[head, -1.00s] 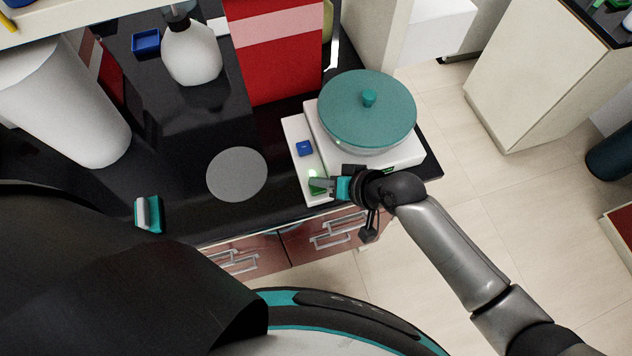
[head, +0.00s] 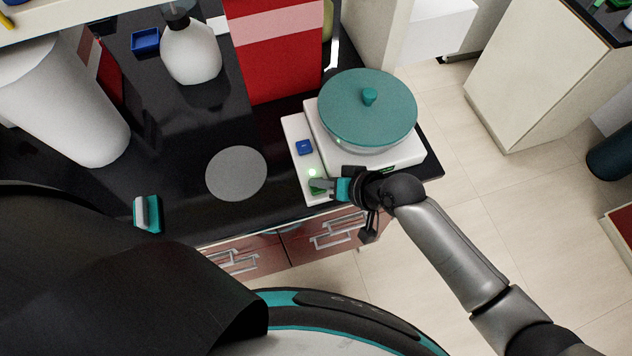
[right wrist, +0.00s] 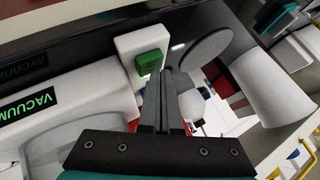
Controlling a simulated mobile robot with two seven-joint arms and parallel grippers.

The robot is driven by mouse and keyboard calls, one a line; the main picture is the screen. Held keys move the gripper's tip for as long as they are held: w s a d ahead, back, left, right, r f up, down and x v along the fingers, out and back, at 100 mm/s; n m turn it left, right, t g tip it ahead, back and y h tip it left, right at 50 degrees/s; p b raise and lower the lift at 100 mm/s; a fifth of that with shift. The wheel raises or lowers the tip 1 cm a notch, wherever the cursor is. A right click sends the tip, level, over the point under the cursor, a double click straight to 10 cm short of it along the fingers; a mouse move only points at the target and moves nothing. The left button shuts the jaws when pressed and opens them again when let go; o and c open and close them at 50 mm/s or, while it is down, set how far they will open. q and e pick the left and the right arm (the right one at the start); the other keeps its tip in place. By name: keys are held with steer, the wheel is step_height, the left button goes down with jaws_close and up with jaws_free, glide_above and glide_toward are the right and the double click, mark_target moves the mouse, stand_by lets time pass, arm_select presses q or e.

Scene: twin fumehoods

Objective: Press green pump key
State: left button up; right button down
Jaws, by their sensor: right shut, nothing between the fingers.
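The green pump key (head: 318,191) is on the front end of a narrow white control strip beside the white pump unit (head: 409,157). A bright green light shows just behind it. In the right wrist view the green key (right wrist: 151,62) sits on a white block. My right gripper (head: 319,183) is shut and empty, with its fingertips at the key and partly covering it in the head view. In the right wrist view the fingertips overlap the key's lower right edge; I cannot tell whether they press it. My left gripper is not in view.
A blue key (head: 304,148) is farther back on the strip. A teal-lidded bowl (head: 367,110) stands on the pump unit. A grey disc (head: 236,174), a white bottle (head: 191,52), a red box (head: 276,65) and a small teal-and-white block (head: 148,214) are on the black counter.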

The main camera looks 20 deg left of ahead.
steer(key=shift+f, duration=0.2)
stand_by(0.5)
steer(key=shift+r+p, duration=0.6)
steer(key=shift+r, duration=0.05)
steer(key=shift+r, duration=0.1)
step_height(320, 180, up, 5)
steer(key=p, duration=0.4)
steer(key=shift+f+p, duration=0.2)
steer(key=shift+p, duration=0.2)
steer(key=shift+r+p, duration=0.45)
steer(key=shift+r, duration=0.2)
